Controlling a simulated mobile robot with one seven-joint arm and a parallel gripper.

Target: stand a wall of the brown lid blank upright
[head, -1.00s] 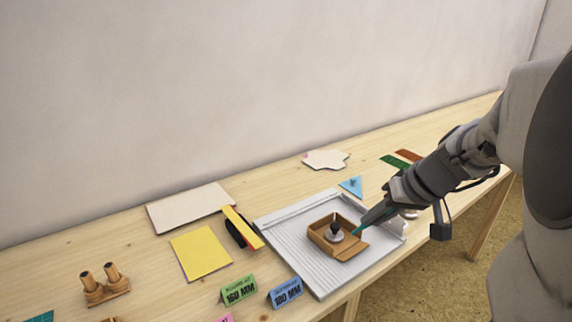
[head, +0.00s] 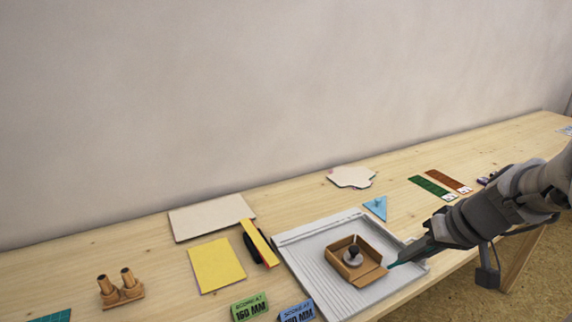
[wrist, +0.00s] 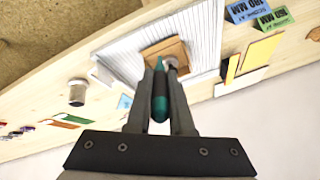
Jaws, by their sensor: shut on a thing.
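The brown lid blank (head: 373,276) lies on the grey grooved board. Its back and side walls stand up, and the wall at the front right lies folded out flat. A round weight with a dark knob (head: 353,255) stands inside it. My gripper (head: 414,252) is to the right of the blank, shut on a slim teal tool (wrist: 160,100). The tool's tip (head: 391,265) is low beside the right end of the flat wall; I cannot tell whether it touches. In the wrist view the blank (wrist: 163,49) is partly hidden behind the tool and fingers.
The grooved board (head: 315,265) lies near the table's front edge. Yellow card (head: 216,265), a yellow-and-black bar (head: 260,242) and green and blue score signs (head: 250,307) are at left. A blue triangle (head: 376,207) lies behind the board. Green and brown strips (head: 431,188) lie further right.

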